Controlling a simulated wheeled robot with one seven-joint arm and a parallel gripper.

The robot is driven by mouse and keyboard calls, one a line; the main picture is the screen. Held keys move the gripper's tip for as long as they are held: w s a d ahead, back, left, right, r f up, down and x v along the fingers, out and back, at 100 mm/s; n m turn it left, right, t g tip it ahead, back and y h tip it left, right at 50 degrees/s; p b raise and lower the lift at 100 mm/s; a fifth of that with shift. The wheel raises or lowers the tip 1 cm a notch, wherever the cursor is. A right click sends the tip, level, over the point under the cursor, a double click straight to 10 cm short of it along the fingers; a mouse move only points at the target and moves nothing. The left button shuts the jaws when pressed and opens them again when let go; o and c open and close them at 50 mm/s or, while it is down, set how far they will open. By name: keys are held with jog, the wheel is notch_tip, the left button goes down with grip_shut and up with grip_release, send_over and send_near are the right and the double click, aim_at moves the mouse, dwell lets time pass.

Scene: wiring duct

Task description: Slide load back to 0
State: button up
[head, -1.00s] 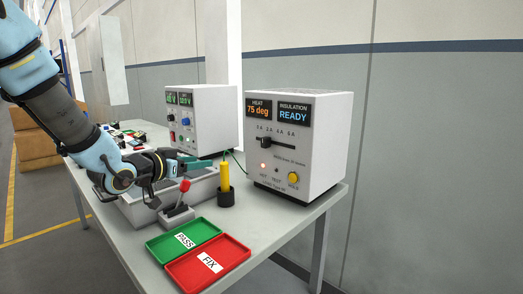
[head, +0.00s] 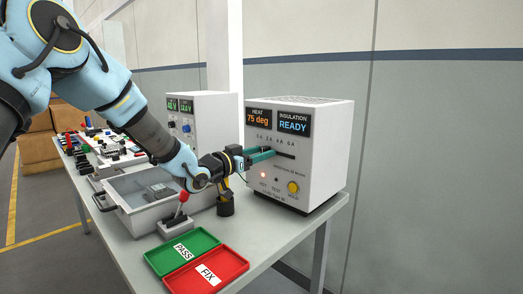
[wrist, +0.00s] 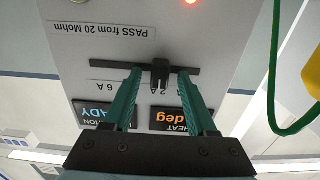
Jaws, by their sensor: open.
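The load slider is on the front of the white tester (head: 325,150). In the wrist view, which shows the panel upside down, its black knob (wrist: 160,73) sits in a dark horizontal slot (wrist: 95,67), by the 2 A mark. My gripper (head: 272,153) is at the panel with its green fingers apart, one on each side of the knob. I cannot tell whether either finger touches it. In the head view the fingers hide the knob, and only the slot's right part shows. The 0 mark is hidden in the wrist view.
The displays read HEAT 75 deg (head: 258,119) and INSULATION READY (head: 293,123). A black holder (head: 225,206), red-knobbed lever (head: 183,197), green PASS tray (head: 160,263) and red FIX tray (head: 238,268) stand nearby.

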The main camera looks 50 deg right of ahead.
jog(key=shift+d, duration=0.25)
grip_shut()
dwell(0.3)
dwell(0.9)
